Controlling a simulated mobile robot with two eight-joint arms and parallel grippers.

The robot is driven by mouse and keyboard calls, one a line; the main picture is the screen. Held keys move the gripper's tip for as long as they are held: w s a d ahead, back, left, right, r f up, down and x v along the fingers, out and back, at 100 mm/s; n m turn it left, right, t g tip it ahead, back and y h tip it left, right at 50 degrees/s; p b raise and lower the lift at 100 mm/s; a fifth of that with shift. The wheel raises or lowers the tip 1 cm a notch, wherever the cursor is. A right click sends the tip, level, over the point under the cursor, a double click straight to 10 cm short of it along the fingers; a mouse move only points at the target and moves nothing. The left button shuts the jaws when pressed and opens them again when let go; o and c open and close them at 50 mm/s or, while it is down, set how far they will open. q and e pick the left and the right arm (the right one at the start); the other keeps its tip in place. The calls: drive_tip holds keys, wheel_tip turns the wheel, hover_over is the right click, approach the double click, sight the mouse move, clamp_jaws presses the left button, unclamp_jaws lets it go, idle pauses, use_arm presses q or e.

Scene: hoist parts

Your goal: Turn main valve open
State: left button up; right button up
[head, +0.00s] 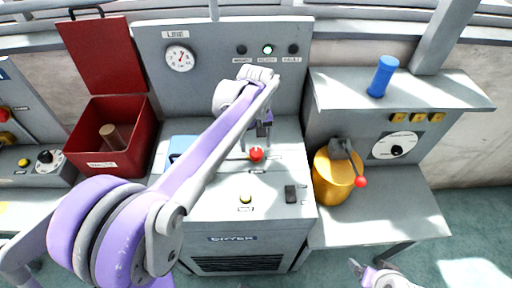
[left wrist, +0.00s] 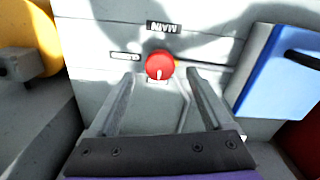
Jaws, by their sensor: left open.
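The main valve is a red round knob (head: 256,154) on the sloped top of the grey middle console. In the left wrist view the knob (left wrist: 160,64) sits below an upside-down MAIN label (left wrist: 163,27), with a small white mark on its near side. A smaller label (left wrist: 126,56) is beside it. My left gripper (head: 264,131) is over the console at the knob. In the left wrist view its two fingers (left wrist: 161,76) are apart, one on each side of the knob, with no clear contact. My right gripper (head: 366,266) is low at the bottom right; its opening is unclear.
A red open box (head: 84,160) with a brown cylinder stands left. A blue case (left wrist: 283,75) lies beside the knob. A yellow drum (head: 331,183) with a red-tipped lever stands right. A blue cylinder (head: 382,76) is on the right shelf. The green lamp (head: 267,49) is lit.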

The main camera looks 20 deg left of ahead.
sight(256, 153)
use_arm(q)
wheel_tip(256, 153, up, 7)
drive_tip(key=shift+r, duration=0.15)
idle(0.4)
drive_tip(key=s+d+f+m+t+p, duration=0.1)
drive_tip(key=s+f+m, duration=0.1)
drive_tip(key=s, duration=0.4)
drive_tip(key=s+d+f+m+t+p, duration=0.1)
drive_tip(key=s+f+m+t, duration=0.1)
drive_tip(key=s, duration=0.5)
drive_tip(key=s+d+f+m+t+p, duration=0.1)
drive_tip(key=s+f+m+t, duration=0.1)
drive_tip(key=s, duration=0.4)
drive_tip(key=shift+s+d+f+m, duration=0.15)
drive_tip(key=shift+f+m, duration=0.2)
drive_tip(key=shift+f, duration=0.2)
drive_tip(key=shift+s+d+f+m, duration=0.1)
drive_tip(key=shift+f+m, duration=0.25)
drive_tip(key=shift+f, duration=0.2)
drive_tip(key=shift+w, duration=0.1)
